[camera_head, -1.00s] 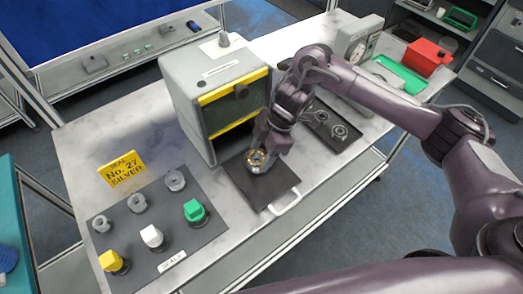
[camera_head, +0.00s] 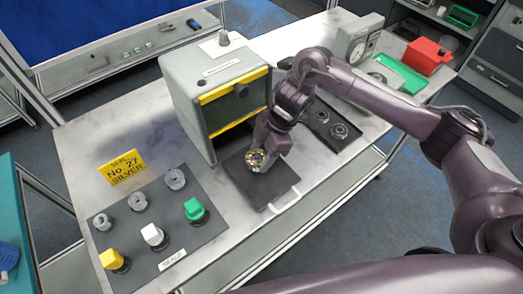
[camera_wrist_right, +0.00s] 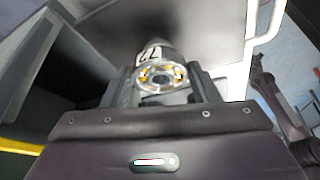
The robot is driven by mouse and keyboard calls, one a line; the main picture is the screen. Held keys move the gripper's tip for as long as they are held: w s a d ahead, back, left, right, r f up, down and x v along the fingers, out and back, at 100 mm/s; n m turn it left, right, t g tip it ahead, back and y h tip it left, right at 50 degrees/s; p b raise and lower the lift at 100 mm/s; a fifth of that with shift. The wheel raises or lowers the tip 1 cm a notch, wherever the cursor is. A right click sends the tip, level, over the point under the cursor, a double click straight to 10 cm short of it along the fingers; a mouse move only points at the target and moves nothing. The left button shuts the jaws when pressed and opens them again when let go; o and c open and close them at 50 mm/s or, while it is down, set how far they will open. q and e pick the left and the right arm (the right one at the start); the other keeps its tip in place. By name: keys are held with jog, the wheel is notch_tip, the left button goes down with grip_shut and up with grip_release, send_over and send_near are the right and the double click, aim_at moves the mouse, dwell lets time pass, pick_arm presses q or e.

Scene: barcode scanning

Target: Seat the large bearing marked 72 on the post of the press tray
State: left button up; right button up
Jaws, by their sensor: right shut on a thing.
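The large bearing (camera_head: 256,160), a metal ring with brass-coloured balls, is in my right gripper (camera_head: 265,155) over the press tray. The right wrist view shows the bearing (camera_wrist_right: 160,76) between the two fingers (camera_wrist_right: 160,88), with a white tag reading 72 beside it. The press tray (camera_head: 272,192) is a dark flat plate with a pale handle, pulled out in front of the grey press. Its post is hidden by the bearing and gripper, so I cannot tell whether the bearing is around it. My left gripper is not in view.
The grey press (camera_head: 222,95) with yellow-striped edges stands right behind the tray. A seal mat (camera_head: 130,232) with several seals and stamps lies to the left. A dark tray (camera_head: 352,140) with bearing parts lies to the right. A dial gauge (camera_head: 357,40) stands at the back right.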

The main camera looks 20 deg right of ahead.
jog(key=shift+f, duration=0.75)
dwell(0.8)
jog(key=o, duration=1.2)
jog(key=shift+o, duration=0.5)
jog(key=shift+o, duration=1.3)
jog(key=shift+r, duration=0.1)
notch_tip(320, 180, up, 7)
jog(key=p, duration=0.7)
jog(key=shift+r, duration=0.2)
jog(key=shift+f, duration=0.1)
